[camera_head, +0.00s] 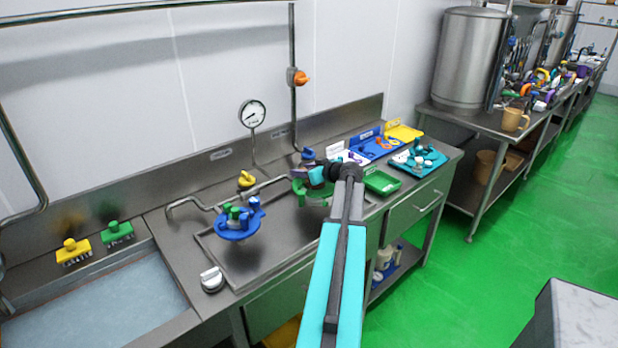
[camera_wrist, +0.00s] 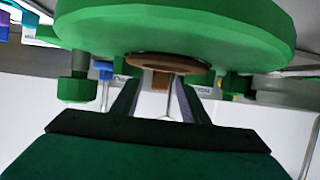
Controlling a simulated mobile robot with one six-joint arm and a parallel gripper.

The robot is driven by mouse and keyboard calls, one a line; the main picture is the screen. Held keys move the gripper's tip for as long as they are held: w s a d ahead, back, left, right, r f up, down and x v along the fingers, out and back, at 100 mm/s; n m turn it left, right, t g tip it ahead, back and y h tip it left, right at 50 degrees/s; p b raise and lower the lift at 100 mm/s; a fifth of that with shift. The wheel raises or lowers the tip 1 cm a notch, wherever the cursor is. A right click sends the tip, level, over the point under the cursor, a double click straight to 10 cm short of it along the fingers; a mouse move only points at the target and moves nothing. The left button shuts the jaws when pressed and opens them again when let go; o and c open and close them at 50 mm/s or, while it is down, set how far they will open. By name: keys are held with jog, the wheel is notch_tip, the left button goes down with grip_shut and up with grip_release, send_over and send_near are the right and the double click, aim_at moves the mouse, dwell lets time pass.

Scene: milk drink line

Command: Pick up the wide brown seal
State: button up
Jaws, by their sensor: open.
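In the wrist view a flat brown ring, which looks like the wide brown seal (camera_wrist: 168,63), sits against the underside of a large round green part (camera_wrist: 185,30). A small brown block shows just below the seal; I cannot tell whether it belongs to it. My gripper (camera_wrist: 160,92) is open, its two dark fingers pointing at the seal, with a gap between them and nothing clearly held. In the head view my gripper (camera_head: 318,172) is over the counter at the green part (camera_head: 308,188), which my arm partly covers. I cannot make out the seal there.
A blue round assembly (camera_head: 238,222) stands on the counter (camera_head: 275,245) to the left. A green tray (camera_head: 381,182), a teal tray (camera_head: 432,163) and a blue tray (camera_head: 372,147) lie to the right. Pipes rise behind. A water-filled sink (camera_head: 95,305) is at far left.

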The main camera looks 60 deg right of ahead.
dwell(0.4)
grip_shut()
jog(key=shift+r, duration=0.1)
jog(key=shift+r+b, duration=1.2)
jog(key=shift+r, duration=3.7)
